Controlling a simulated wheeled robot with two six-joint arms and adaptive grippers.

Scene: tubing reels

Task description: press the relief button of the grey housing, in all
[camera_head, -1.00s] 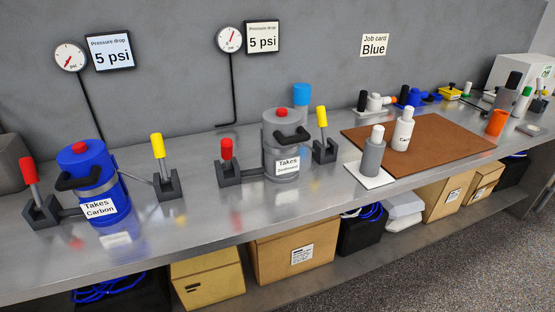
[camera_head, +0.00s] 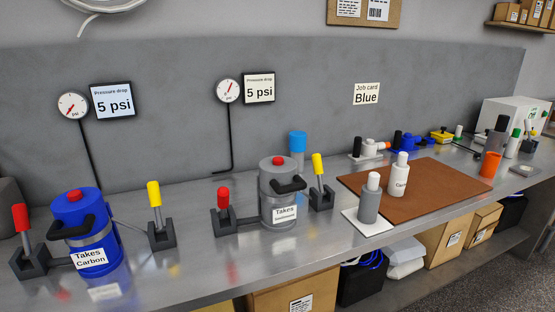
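The grey housing (camera_head: 281,200) stands upright on the steel bench near the middle of the head view. Its label reads "Takes" with a smaller second word that I cannot read surely. A red button (camera_head: 278,161) sits on top of its lid, and a black handle (camera_head: 290,186) is at its upper right side. A red-handled lever (camera_head: 223,203) stands to its left and a yellow-handled lever (camera_head: 319,178) to its right. A gauge (camera_head: 228,90) and a "5 psi" sign (camera_head: 259,88) are on the wall behind. Neither gripper is in view.
A blue housing (camera_head: 88,241) labelled "Takes Carbon" stands left, between red (camera_head: 20,220) and yellow (camera_head: 154,195) levers. Right are a grey bottle (camera_head: 368,204), a white bottle (camera_head: 398,179) and a brown mat (camera_head: 452,185). A job card (camera_head: 367,94) reads "Blue". Bare bench lies in front.

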